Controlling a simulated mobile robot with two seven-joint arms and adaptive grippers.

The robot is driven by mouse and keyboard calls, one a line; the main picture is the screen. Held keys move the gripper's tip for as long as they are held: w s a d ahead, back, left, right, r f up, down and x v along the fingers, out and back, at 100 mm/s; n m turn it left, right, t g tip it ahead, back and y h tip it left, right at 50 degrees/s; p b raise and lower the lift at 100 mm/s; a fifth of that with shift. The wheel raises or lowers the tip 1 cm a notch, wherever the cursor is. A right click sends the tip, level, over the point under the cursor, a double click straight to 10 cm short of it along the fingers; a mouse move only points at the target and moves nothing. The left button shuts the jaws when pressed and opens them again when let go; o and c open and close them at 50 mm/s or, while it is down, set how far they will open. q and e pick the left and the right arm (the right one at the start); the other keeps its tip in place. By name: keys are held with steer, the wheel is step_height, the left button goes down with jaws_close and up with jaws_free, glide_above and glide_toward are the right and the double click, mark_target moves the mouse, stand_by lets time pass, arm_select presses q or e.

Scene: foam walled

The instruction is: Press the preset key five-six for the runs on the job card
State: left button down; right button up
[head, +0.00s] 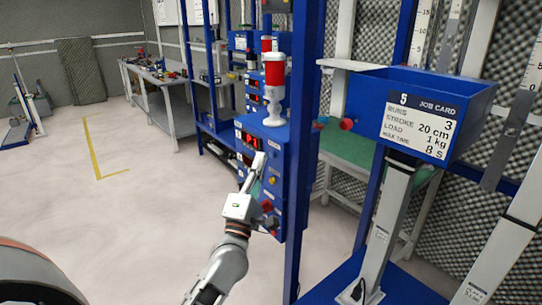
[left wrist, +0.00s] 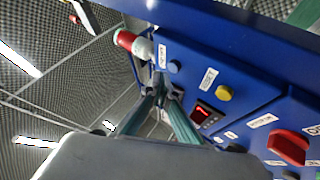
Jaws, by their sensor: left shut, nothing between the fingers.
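The blue control box (head: 283,165) stands upright on a blue post. Its front has red-lit displays, a yellow button (head: 272,181) and a red knob (head: 267,206). My left gripper (head: 258,160) is in front of this face, fingers together and empty, covering part of it. In the left wrist view the fingers (left wrist: 160,92) lie close to the panel, near a red display (left wrist: 203,113); I cannot tell if they touch. The job card (head: 420,123) reads runs 3, stroke 20 cm, load 1 kg, max time 8 s.
A red and white signal lamp (head: 274,80) stands on the box. A blue tray (head: 470,97) behind the card and grey uprights stand at the right. A green-topped table (head: 345,147) is behind.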

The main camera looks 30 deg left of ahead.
stand_by(0.4)
arm_select(q)
steer(key=shift+w+d, duration=0.15)
steer(key=shift+w, duration=0.25)
steer(key=shift+w+d, duration=0.2)
steer(key=shift+w, duration=0.2)
stand_by(0.7)
steer(key=shift+s+p, duration=0.15)
steer(key=shift+p, duration=0.15)
steer(key=shift+s+a, duration=0.35)
steer(key=shift+s, duration=0.3)
steer(key=shift+s+p, duration=0.1)
steer(key=shift+p, duration=0.2)
steer(key=s, duration=0.1)
steer(key=s+a+p, duration=0.1)
steer(key=s, duration=0.1)
steer(key=s+a, duration=0.1)
steer(key=shift+s, duration=0.25)
